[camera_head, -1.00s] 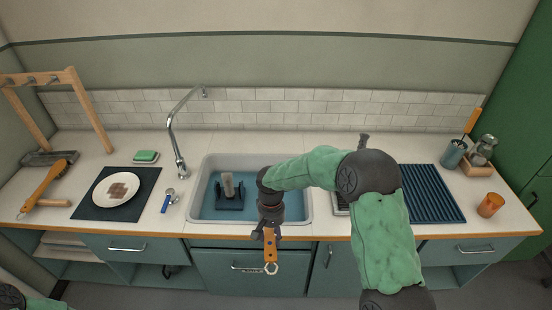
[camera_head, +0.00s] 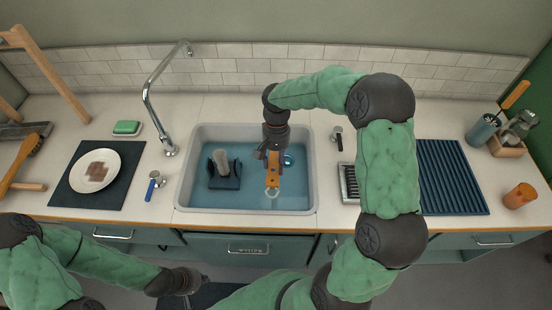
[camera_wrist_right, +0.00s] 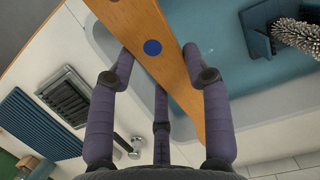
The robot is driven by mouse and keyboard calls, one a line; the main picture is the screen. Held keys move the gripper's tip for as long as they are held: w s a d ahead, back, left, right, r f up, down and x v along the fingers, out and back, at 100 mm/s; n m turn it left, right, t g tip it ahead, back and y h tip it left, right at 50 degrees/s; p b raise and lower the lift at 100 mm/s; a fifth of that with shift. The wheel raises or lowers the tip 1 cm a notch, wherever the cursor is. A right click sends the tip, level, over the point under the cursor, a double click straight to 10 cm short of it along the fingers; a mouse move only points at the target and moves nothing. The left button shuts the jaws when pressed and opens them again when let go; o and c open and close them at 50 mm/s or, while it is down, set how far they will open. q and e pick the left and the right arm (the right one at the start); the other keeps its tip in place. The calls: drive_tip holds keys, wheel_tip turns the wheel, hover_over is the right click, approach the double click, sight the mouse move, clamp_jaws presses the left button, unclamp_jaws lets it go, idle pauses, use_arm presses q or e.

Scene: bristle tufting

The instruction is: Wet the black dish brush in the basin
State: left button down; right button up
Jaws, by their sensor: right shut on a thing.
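My right gripper (camera_head: 273,150) is over the basin (camera_head: 184,180), right of its middle. It is shut on a wooden-handled tool (camera_head: 273,172) that points down toward the front and has a pale ring at its lower end. In the right wrist view the tool's flat wood (camera_wrist_right: 165,50) with a blue dot lies between the fingers. I see no bristles on it, so I cannot tell whether it is the black dish brush. The basin holds blue water (camera_head: 255,195). My left gripper (camera_head: 205,278) is low in front of the counter; its fingers are unclear.
A dark blue holder (camera_head: 225,182) with an upright grey bristly cylinder (camera_head: 221,160) stands in the basin's left part. The faucet (camera_head: 147,100) is behind left. A plate (camera_head: 95,171), a drain grille (camera_head: 349,182) and a ribbed blue mat (camera_head: 450,178) flank the basin.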

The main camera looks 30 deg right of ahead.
drive_tip(key=shift+w+b+x, duration=0.2)
drive_tip(key=shift+b+x, duration=0.35)
drive_tip(key=shift+x, duration=0.45)
wheel_tip(320, 180, down, 2)
drive_tip(key=shift+d+f+b, duration=0.1)
drive_tip(key=shift+b, duration=0.7)
drive_tip(key=w+d+b+x, duration=0.1)
drive_tip(key=b+x, duration=0.4)
drive_tip(key=x, duration=0.6)
drive_tip(key=shift+w+d+f+b, duration=0.2)
drive_tip(key=shift+w+f+b, duration=0.15)
drive_tip(key=shift+w+f, duration=0.3)
drive_tip(key=shift+r, duration=0.1)
drive_tip(key=shift+s+a+r+p+v, duration=0.15)
drive_tip(key=shift+s+a+p+v, duration=0.3)
drive_tip(key=shift+p+v, duration=1.9)
drive_tip(key=shift+s+a+r+p+v, duration=0.15)
drive_tip(key=shift+s+p+v, duration=0.45)
drive_tip(key=shift+p+v, duration=1.7)
drive_tip(key=shift+s+a+r+p+v, duration=0.15)
drive_tip(key=shift+s+a+p+v, duration=0.3)
drive_tip(key=shift+p+v, duration=1.9)
drive_tip(key=shift+b+v, duration=0.75)
drive_tip(key=shift+v, duration=0.05)
